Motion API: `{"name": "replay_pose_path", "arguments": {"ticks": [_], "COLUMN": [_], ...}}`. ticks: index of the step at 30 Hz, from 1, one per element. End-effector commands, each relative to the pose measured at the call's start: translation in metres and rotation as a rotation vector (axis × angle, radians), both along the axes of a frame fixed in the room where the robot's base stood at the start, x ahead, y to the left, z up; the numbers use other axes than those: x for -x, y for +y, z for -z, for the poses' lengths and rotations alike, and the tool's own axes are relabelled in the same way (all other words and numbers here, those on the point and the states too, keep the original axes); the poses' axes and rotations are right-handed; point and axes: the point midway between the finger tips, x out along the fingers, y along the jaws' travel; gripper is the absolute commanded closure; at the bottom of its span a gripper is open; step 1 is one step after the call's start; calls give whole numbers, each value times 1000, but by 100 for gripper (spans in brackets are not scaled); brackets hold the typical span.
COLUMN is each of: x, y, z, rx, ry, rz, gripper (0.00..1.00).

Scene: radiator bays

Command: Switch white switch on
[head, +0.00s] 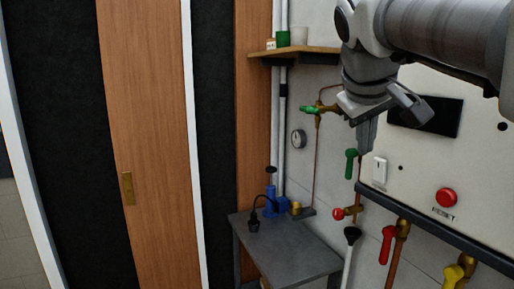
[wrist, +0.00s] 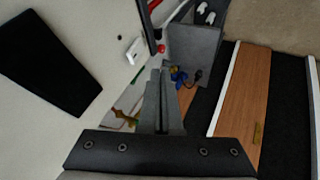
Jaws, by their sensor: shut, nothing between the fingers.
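The white switch (head: 380,172) is a small upright rocker on the left part of the pale wall panel. It also shows in the wrist view (wrist: 134,51), just left of and above my fingertips. Whether it is on or off is too small to tell. My gripper (head: 365,148) is shut and empty. In the head view its fingertips are a little above and left of the switch. In the wrist view the closed fingers (wrist: 160,72) point away from the camera, with a gap in the picture between them and the switch.
The panel (head: 408,180) also bears a red reset button (head: 446,197) and a dark rectangle (head: 440,115). Pipes with a green valve handle (head: 351,163) and a red handle (head: 387,245) are close by. A shelf (head: 300,51) is above a grey table (head: 290,258) with a blue device.

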Motion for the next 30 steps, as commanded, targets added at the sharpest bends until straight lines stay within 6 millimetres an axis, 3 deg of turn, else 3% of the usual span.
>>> {"name": "replay_pose_path", "arguments": {"ticks": [6, 19, 23, 30], "x": [-4, -6, -14, -42], "y": [-3, -4, -9, -26], "z": [-9, -5, 7, 46], "rx": [11, 11, 10, 10], "ry": [-1, 0, 3, 5], "rz": [1, 2, 3, 3], "gripper": [100, 100, 100, 100]}}
